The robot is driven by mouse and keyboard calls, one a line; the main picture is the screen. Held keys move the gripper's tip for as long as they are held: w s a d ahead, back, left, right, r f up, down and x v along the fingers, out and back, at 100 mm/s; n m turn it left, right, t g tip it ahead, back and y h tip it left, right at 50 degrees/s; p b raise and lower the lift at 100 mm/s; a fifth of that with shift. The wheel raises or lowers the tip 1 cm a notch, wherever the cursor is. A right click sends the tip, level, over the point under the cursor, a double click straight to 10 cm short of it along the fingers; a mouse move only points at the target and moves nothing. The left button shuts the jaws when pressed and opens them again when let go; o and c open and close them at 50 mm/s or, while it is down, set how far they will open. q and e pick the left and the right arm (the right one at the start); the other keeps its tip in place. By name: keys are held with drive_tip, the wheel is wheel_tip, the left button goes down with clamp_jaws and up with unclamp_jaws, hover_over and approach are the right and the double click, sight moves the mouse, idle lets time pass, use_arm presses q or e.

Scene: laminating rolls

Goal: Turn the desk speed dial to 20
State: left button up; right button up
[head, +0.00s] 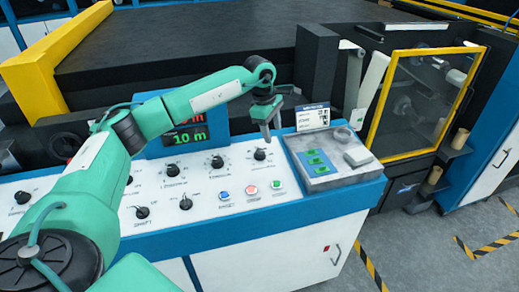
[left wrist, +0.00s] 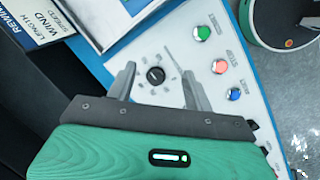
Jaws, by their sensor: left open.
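The white control desk (head: 210,221) carries several black dials with small labels too blurred to read. One black dial (head: 260,154) sits at the right end of the upper row. My left gripper (head: 268,133) is just above this dial, pointing down. In the left wrist view the same dial (left wrist: 155,76) shows between the two spread fingers of the left gripper (left wrist: 160,72), with tick marks around it. The fingers look apart from the knob, and nothing is held. I cannot read which value it points to. My right gripper is not in view.
A display (head: 187,138) reads 10 m in green, its upper line partly hidden by my left arm. Blue, red and green buttons (head: 250,190) lie in front of the dial. A grey tray (head: 318,182) with green pieces and a sign (head: 312,117) stand to its right.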

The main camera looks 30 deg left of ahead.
use_arm(q)
wheel_tip(320, 180, up, 2)
drive_tip(key=y, duration=0.2)
hover_over(260, 151)
drive_tip(key=s, duration=0.2)
drive_tip(key=shift+g, duration=0.3)
drive_tip(key=f+p, duration=0.1)
drive_tip(key=f, duration=0.3)
drive_tip(key=w+f+p, duration=0.1)
drive_tip(key=f, duration=0.3)
drive_tip(key=f+p, duration=0.2)
drive_tip(key=f, duration=0.2)
drive_tip(key=shift+w+f, duration=0.3)
drive_tip(key=shift+w, duration=0.05)
drive_tip(key=shift+f, duration=0.4)
drive_tip(key=shift+c, duration=0.2)
drive_tip(key=c, duration=0.9)
